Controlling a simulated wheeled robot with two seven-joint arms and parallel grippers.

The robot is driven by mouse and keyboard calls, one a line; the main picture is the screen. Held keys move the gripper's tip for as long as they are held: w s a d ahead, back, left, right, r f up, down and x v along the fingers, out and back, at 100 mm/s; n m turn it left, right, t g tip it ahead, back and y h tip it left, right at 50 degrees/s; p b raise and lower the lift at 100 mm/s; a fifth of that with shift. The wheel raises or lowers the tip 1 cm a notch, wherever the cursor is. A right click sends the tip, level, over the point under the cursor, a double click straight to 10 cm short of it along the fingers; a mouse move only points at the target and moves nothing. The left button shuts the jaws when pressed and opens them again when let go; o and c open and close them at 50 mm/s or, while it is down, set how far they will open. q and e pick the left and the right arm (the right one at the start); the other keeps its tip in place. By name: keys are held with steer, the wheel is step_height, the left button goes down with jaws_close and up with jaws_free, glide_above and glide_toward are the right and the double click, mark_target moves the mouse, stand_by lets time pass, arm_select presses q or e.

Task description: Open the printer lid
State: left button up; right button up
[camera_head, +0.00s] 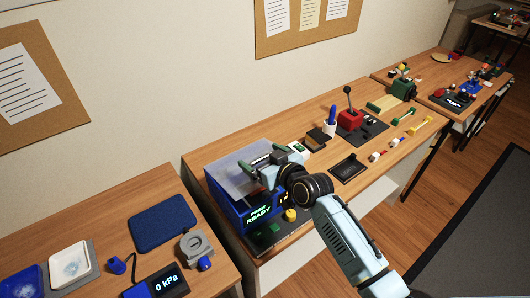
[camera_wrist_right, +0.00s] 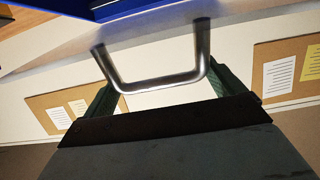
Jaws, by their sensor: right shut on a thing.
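The printer (camera_head: 260,212) is a blue box with a lit "PRINT READY" display, at the left end of the middle table in the head view. Its grey, see-through lid (camera_head: 231,180) covers the top; how far it is raised is hard to tell. My right gripper (camera_head: 268,157) is at the lid, with its green fingers shut on the lid's handle. In the right wrist view the metal U-shaped handle (camera_wrist_right: 160,83) lies between the green fingers, below the grey lid panel. My right wrist hides part of the printer. My left gripper is not in view.
A black tray (camera_head: 348,168), a red lever box (camera_head: 350,120) and small tools stand further right on the same table. A wall is behind.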

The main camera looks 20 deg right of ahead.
steer(key=shift+w+a+r+p, duration=0.15)
steer(key=shift+w+r+p, duration=0.1)
steer(key=shift+w+r, duration=0.25)
steer(key=shift+w+a+r+p, duration=0.1)
steer(key=shift+w+r+p, duration=0.2)
steer(key=shift+r, duration=0.4)
steer(key=o, duration=1)
steer(key=shift+o, duration=0.2)
steer(key=shift+f, duration=0.1)
steer(key=shift+s+d, duration=0.2)
steer(key=shift+s, duration=0.3)
steer(key=v, duration=1.2)
steer(key=shift+r, duration=0.3)
steer(key=shift+s, duration=0.1)
